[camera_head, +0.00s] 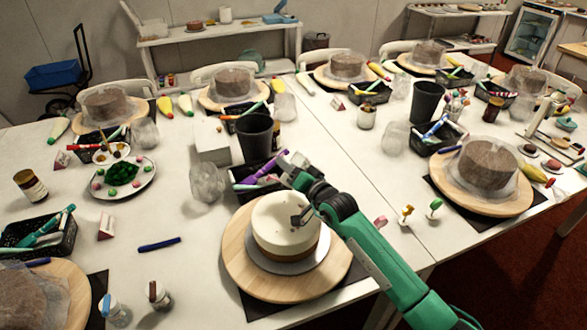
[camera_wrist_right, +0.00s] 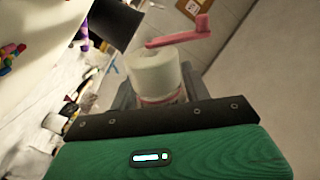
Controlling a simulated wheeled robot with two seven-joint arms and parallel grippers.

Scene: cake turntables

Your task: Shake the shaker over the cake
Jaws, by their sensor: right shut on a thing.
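The white-topped cake (camera_head: 285,227) with a brown lower band stands on a white board on a round wooden turntable (camera_head: 240,262) in the lower middle of the head view. My right gripper (camera_head: 299,216) reaches in from the right, low over the cake. In the right wrist view, its fingers (camera_wrist_right: 155,92) are shut on the shaker (camera_wrist_right: 155,72), a pale cylinder with a pinkish band. A pink handle-like piece (camera_wrist_right: 182,32) shows at its far end; I cannot tell if it is attached. The shaker is not clear in the head view. My left gripper is out of view.
A dark cup (camera_head: 254,140) and a basket of pens stand just behind the cake. Small toppers (camera_head: 406,214) stand right of my arm. Several wrapped cakes on turntables surround the table.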

